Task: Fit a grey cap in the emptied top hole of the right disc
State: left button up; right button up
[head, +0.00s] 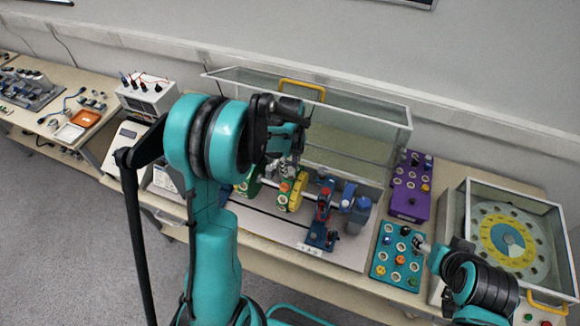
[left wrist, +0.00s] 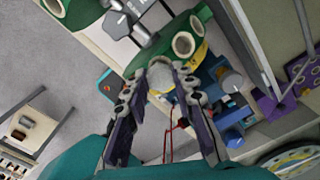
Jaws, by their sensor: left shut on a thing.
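The right disc (head: 285,201), green with a yellow rim, stands on the rig's shaft in the head view. In the left wrist view the disc (left wrist: 208,30) shows green with pale-ringed holes. My left gripper (head: 285,168) is just above the right disc. In the left wrist view my left gripper (left wrist: 160,88) is shut on a pale grey round piece, the grey cap (left wrist: 160,76), at the disc's edge. The fingers hide much of it, and I cannot tell how deep it sits in the hole. My right gripper (head: 421,244) is over the teal block; its jaws are too small to read.
The teal block (head: 381,268) and a purple block (head: 408,205) hold caps and rings. A clear-walled tank (head: 355,150) stands behind the rig. A glass case with a yellow dial (head: 483,238) is at right.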

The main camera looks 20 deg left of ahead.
pick_arm(q)
jog(key=shift+f+b, duration=0.9)
jog(key=shift+f, duration=0.05)
dwell(0.4)
jog(key=o, duration=0.7)
jog(key=shift+o, duration=0.2)
notch_tip(320, 180, up, 12)
dwell(0.3)
